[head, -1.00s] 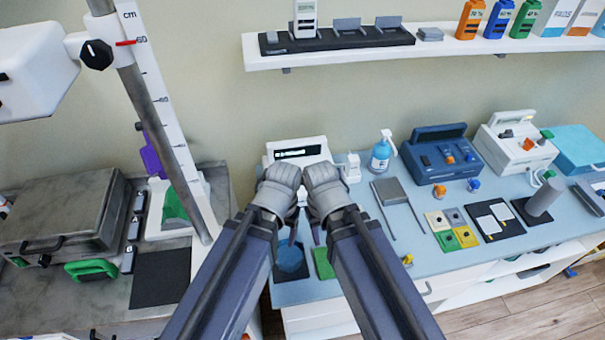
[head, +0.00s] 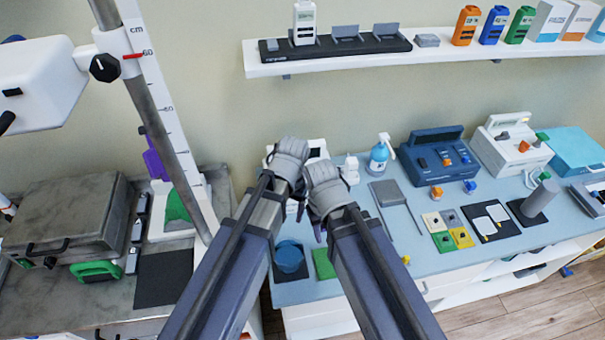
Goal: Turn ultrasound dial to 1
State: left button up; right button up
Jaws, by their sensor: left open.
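A white device with a dark display (head: 314,150) stands on the blue counter, largely hidden behind my grippers; no dial on it shows. No label tells me whether this is the ultrasound unit. My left gripper (head: 299,207) is in front of it, open, its fingers mostly hidden by its own wrist. My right gripper (head: 318,230) is just to the right and nearer; its fingers are mostly hidden. I cannot tell whether either gripper touches the device.
A blue device (head: 437,155) and a white device (head: 512,147), both with knobs, stand to the right. A spray bottle (head: 379,155) and a small white bottle (head: 350,169) stand near my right gripper. A blue bowl (head: 290,257) is below my grippers.

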pick_arm(q)
jog(key=w+d+r+p, duration=0.1)
jog(key=w, duration=0.4)
jog(key=w+d+r+m+p, duration=0.1)
jog(key=w, duration=0.4)
jog(key=w+d+r+m+h+p, duration=0.1)
jog(key=w+d, duration=0.1)
jog(key=w, duration=0.4)
jog(key=shift+r, duration=0.4)
jog(key=shift+f, duration=0.2)
notch_tip(320, 180, down, 8)
jog(key=b, duration=0.7)
jog(key=shift+r+b, duration=0.2)
jog(key=shift+b, duration=0.1)
grip_shut()
